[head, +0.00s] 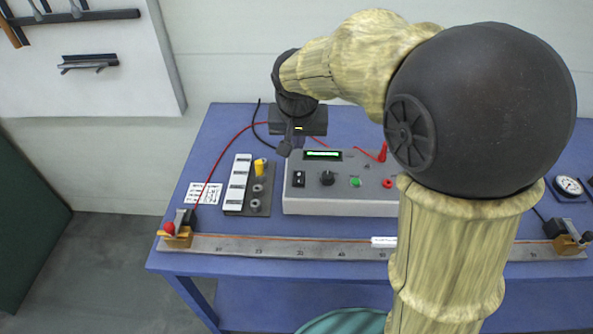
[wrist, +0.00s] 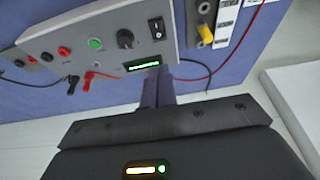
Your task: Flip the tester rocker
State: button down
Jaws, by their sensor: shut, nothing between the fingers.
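The tester (head: 340,200) is a light grey box with a lit green display on the blue bench, also seen in the wrist view (wrist: 90,28). Its black rocker (head: 298,179) sits at the left end of the panel. In the wrist view the rocker (wrist: 156,28) is upside down, with white marks on it; I cannot tell which side is pressed. My gripper (head: 288,147) is shut and empty behind the tester's back left corner, apart from the rocker. In the wrist view its fingers (wrist: 157,82) are together, just short of the display edge.
A black knob (head: 327,178), a green button (head: 355,183) and red sockets (head: 387,183) share the panel. A terminal strip with a yellow plug (head: 260,167) stands left. A long ruler bar (head: 300,249) lies in front. Red and black leads cross the bench behind.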

aim_at(300, 179)
jog(key=shift+d, duration=0.1)
jog(key=x, duration=0.9)
jog(key=p+x, duration=0.1)
jog(key=x, duration=0.4)
jog(key=shift+s, duration=0.4)
jog(key=shift+w+p, duration=0.1)
jog(key=shift+p, duration=0.5)
jog(key=shift+f+g, duration=0.25)
jog(key=shift+g, duration=0.05)
jog(key=shift+s+f, duration=0.1)
jog(key=shift+s, duration=0.8)
